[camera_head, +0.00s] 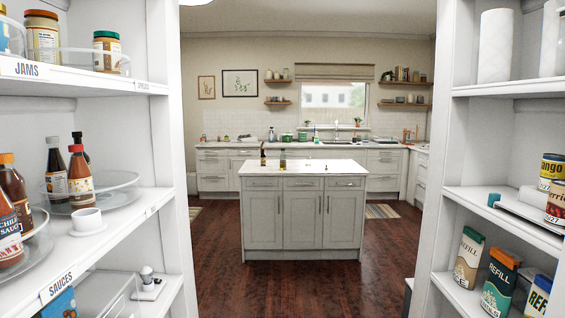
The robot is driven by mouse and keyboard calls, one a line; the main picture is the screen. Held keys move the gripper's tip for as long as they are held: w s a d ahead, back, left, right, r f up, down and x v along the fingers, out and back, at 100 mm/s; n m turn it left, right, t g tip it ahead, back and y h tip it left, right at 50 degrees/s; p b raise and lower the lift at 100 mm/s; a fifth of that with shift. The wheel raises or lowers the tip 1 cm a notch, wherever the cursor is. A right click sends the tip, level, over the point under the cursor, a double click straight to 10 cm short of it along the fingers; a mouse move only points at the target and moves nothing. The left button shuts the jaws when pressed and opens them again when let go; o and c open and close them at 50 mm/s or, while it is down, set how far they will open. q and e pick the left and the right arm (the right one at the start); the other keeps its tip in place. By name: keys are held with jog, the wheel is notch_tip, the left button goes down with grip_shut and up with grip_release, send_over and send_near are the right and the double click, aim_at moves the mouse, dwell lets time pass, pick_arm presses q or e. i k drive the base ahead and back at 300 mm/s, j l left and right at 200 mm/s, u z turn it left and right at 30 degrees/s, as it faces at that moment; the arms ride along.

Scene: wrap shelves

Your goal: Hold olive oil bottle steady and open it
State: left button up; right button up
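Two small dark bottles stand upright on the white top of the kitchen island (330,166), some way off. The taller, thinner bottle (263,154) is on the left, and the shorter bottle (283,159) is just right of it. They are too small to read, so I cannot tell which one is the olive oil bottle or whether either has a cap. Neither of my grippers is in view.
Pantry shelves flank me: sauce bottles (80,178) and a white cup (87,219) on the left, refill packs (499,283) and cans (550,171) on the right. The wood floor (275,288) between me and the island is clear.

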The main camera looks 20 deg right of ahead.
aim_at(282, 157)
jog(key=i+l+z, duration=0.2)
jog(key=i, duration=0.3)
jog(key=i+l+z, duration=0.2)
jog(key=i, duration=0.3)
jog(key=i+l+z, duration=0.15)
jog(key=i, duration=0.4)
jog(key=i+l, duration=0.1)
jog(key=i, duration=1.55)
jog(key=i+l+u, duration=0.1)
jog(key=i, duration=0.45)
jog(key=i+l+u, duration=0.1)
jog(key=i, duration=0.5)
jog(key=i+l+u, duration=0.1)
jog(key=i+l, duration=0.2)
jog(key=i, duration=0.25)
